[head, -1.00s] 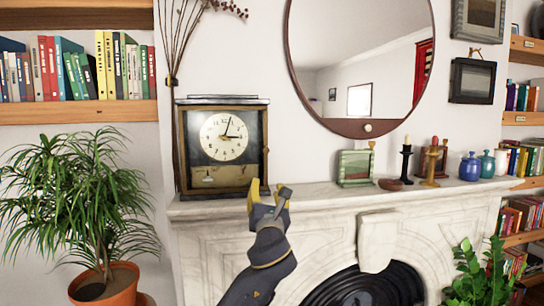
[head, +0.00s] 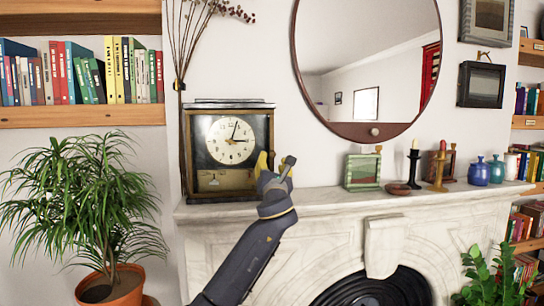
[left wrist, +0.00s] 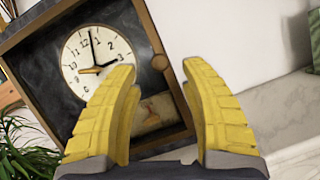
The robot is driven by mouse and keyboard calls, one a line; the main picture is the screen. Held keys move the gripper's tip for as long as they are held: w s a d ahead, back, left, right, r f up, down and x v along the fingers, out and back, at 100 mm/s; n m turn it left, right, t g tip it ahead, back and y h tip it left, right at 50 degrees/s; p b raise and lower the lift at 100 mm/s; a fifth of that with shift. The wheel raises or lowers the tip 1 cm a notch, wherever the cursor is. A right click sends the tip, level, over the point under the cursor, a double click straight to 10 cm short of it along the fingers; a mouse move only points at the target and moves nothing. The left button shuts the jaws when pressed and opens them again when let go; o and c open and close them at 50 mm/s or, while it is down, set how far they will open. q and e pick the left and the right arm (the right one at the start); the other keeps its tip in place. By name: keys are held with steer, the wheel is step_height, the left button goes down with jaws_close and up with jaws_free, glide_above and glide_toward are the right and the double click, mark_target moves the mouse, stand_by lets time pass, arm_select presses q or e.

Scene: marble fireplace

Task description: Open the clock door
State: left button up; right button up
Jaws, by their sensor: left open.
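The clock (head: 198,163) stands upright at the left end of the mantel, with a dark frame, a white round dial and a lower panel. Its glazed door (left wrist: 47,83) looks shut. A small round wooden knob (left wrist: 158,62) shows on the door's right edge in the left wrist view. My left gripper (head: 273,162) is at the clock's right side, at the height of its lower half. In the left wrist view its yellow fingers (left wrist: 158,70) are open and empty, with the knob between the tips in the picture; contact cannot be told. My right gripper is not in view.
The marble mantel (head: 320,199) runs right from the clock, with a green frame (head: 362,171), candlesticks and small jars on it. A round mirror (head: 350,130) hangs above. A potted plant (head: 100,200) stands at the left. The mantel just right of the clock is clear.

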mark_target(272, 156)
arm_select(q)
steer(key=shift+x, duration=2.45)
steer(key=shift+o, duration=0.3)
jaws_close()
